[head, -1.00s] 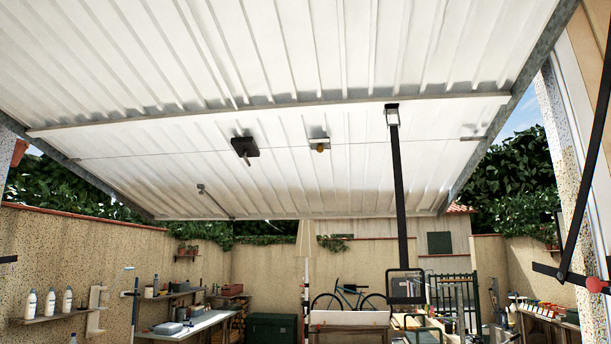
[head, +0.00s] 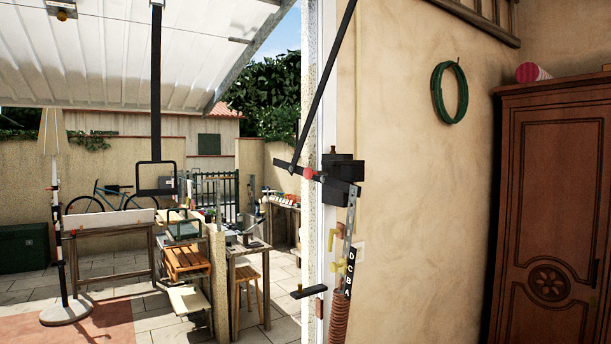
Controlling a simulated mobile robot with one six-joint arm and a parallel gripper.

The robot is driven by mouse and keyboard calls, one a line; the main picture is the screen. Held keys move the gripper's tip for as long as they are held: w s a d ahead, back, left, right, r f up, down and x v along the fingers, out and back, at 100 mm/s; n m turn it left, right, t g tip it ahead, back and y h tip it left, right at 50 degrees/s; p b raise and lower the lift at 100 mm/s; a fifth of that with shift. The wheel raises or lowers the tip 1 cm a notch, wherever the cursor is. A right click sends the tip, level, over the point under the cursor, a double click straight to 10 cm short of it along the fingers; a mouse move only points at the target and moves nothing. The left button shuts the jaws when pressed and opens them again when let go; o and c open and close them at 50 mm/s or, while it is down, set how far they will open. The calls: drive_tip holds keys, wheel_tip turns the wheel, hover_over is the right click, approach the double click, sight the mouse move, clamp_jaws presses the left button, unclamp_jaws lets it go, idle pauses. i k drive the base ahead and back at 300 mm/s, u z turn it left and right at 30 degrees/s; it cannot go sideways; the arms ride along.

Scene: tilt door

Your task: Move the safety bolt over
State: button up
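The white corrugated tilt door (head: 110,62) is swung up overhead at the upper left. On its frame post at the middle is a dark lever arm (head: 324,88) with a red pivot (head: 308,172) and a black box (head: 343,170). Below hang a perforated metal strip (head: 349,222), yellow fittings (head: 331,240), a plate lettered D, C, B, A (head: 347,272) and a rust-coloured spring (head: 339,318). A short black bar (head: 308,291) juts left from the post. I cannot tell for sure which of these parts is the safety bolt. My gripper is not in view.
A bare plaster wall (head: 415,190) lies right of the post, with a green hose coil (head: 449,92) and a wooden wardrobe (head: 552,210). Workbenches (head: 110,228), a stool (head: 187,259) and a bicycle (head: 98,197) stand left on the paved yard.

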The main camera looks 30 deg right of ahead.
sight(308, 173)
drive_tip(key=k, duration=1.35)
drive_tip(key=u, duration=0.2)
drive_tip(key=i, duration=0.5)
drive_tip(key=u, duration=0.6)
drive_tip(key=i, duration=1.2)
drive_tip(key=u, duration=0.25)
